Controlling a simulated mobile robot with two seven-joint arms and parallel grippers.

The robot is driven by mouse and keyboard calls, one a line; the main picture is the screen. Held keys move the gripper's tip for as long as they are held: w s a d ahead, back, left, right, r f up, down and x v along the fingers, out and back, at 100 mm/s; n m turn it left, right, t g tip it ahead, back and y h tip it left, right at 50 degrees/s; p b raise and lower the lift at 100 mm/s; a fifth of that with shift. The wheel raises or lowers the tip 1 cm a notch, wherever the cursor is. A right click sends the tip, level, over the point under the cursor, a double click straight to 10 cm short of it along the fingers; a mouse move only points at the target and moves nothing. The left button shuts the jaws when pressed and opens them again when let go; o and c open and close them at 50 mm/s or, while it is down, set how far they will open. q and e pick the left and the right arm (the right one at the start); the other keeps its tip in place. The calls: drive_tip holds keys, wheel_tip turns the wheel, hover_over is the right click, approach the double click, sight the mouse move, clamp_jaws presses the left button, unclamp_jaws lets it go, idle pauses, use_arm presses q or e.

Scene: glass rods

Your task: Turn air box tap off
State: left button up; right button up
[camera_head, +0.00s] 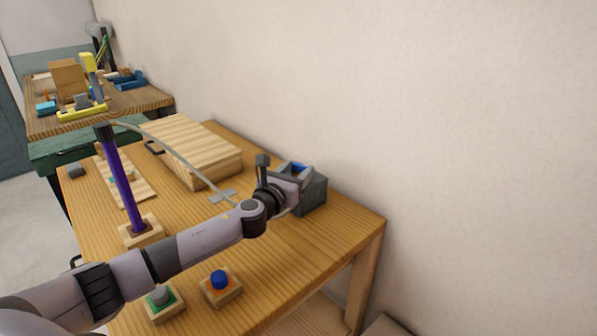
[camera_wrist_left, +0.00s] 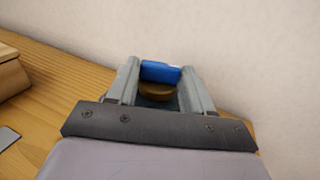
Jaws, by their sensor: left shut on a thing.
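The air box appears as a dark grey block (camera_head: 312,198) at the back right of the table, close to the wall. A blue tap handle (camera_head: 299,167) shows at its top. My left gripper (camera_head: 294,181) reaches it from the left, and its body hides part of the box. In the left wrist view the blue handle (camera_wrist_left: 160,71) lies between two grey fingers (camera_wrist_left: 160,84), above a round brown part (camera_wrist_left: 157,91). The left gripper is shut on the handle. Exact finger contact is hard to see. My right gripper is not in view.
A purple tube (camera_head: 122,185) stands upright in a wooden base (camera_head: 141,231). A thin grey hose (camera_head: 178,155) arches over the wooden box (camera_head: 190,150). The table's right end (camera_head: 345,232) is clear.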

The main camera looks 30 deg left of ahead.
use_arm(q)
drive_tip(key=h, duration=0.1)
drive_tip(key=m+h+b, duration=0.2)
drive_tip(key=shift+a+f+h, duration=0.3)
drive_tip(key=shift+h, duration=0.1)
drive_tip(key=shift+a+r+m+g+h+b, duration=0.15)
drive_tip(key=shift+m+g+h+b, duration=0.35)
drive_tip(key=shift+m+h+b, duration=0.65)
drive_tip(key=shift+h, duration=0.25)
drive_tip(key=shift+r, duration=0.1)
drive_tip(key=o, duration=1)
